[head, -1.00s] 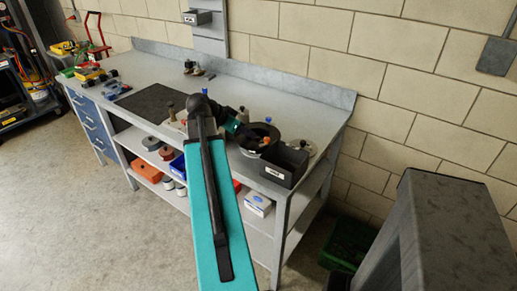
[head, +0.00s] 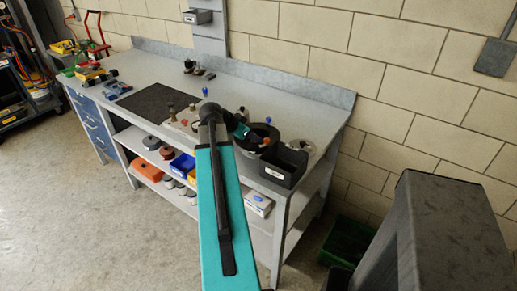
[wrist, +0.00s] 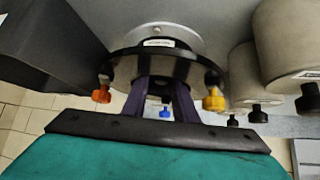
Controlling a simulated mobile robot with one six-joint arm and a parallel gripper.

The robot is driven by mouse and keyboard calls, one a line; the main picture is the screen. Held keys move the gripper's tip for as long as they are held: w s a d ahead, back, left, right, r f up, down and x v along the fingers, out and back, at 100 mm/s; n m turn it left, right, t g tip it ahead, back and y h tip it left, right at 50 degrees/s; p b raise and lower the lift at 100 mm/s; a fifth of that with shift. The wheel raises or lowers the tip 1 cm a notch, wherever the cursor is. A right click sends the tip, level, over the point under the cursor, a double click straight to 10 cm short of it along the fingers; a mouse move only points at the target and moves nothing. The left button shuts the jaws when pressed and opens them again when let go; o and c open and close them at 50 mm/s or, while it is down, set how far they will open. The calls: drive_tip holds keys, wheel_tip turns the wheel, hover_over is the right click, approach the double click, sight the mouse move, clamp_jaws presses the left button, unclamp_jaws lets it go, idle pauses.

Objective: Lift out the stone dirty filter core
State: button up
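My gripper (wrist: 162,84) points into a round black housing (wrist: 122,66), its two purple fingers a little apart. Something dark shows between the fingertips, but I cannot tell whether they touch it. The housing carries an orange knob (wrist: 101,95), a yellow knob (wrist: 214,101) and a blue knob (wrist: 166,113). In the head view the black housing (head: 272,131) stands on the bench, with the end of my arm at its left side. No stone filter core can be made out inside; the fingers and rim hide the interior.
A black bin (head: 285,170) stands close beside the housing, at the bench's front right; it also shows in the wrist view (wrist: 45,45). Pale cylinders (wrist: 285,40) with black knobs stand on the other side. A dark mat (head: 160,103) lies clear to the left.

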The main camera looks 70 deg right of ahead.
clamp_jaws()
idle(1.5)
